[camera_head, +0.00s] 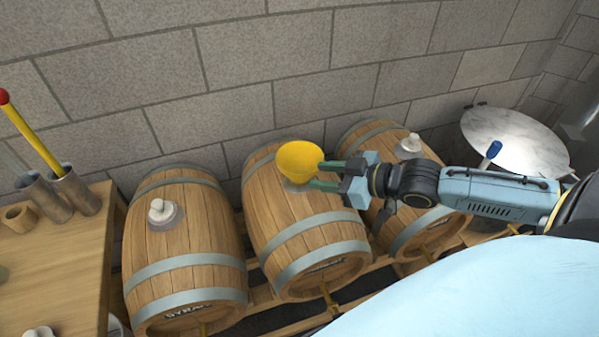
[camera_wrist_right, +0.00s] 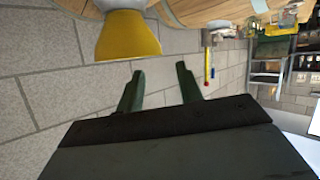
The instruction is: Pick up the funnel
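The yellow funnel (camera_head: 298,157) sits mouth-up over the top of the middle barrel (camera_head: 300,217). Its lower part meets a pale round patch there. In the right wrist view the funnel (camera_wrist_right: 128,38) shows beyond the fingertips, towards the upper left. My right gripper (camera_head: 314,175) is open, with its two green fingers apart, at the funnel's right side. In the right wrist view nothing is seen between the fingers of the gripper (camera_wrist_right: 159,70). Whether a finger touches the funnel I cannot tell. My left gripper is not in view.
The left barrel (camera_head: 185,245) and right barrel (camera_head: 380,150) each carry a pale stopper. A wooden table (camera_head: 50,270) with metal cylinders stands at left. A round marble top (camera_head: 520,140) with a blue-handled tool is at right. A stone wall closes the back.

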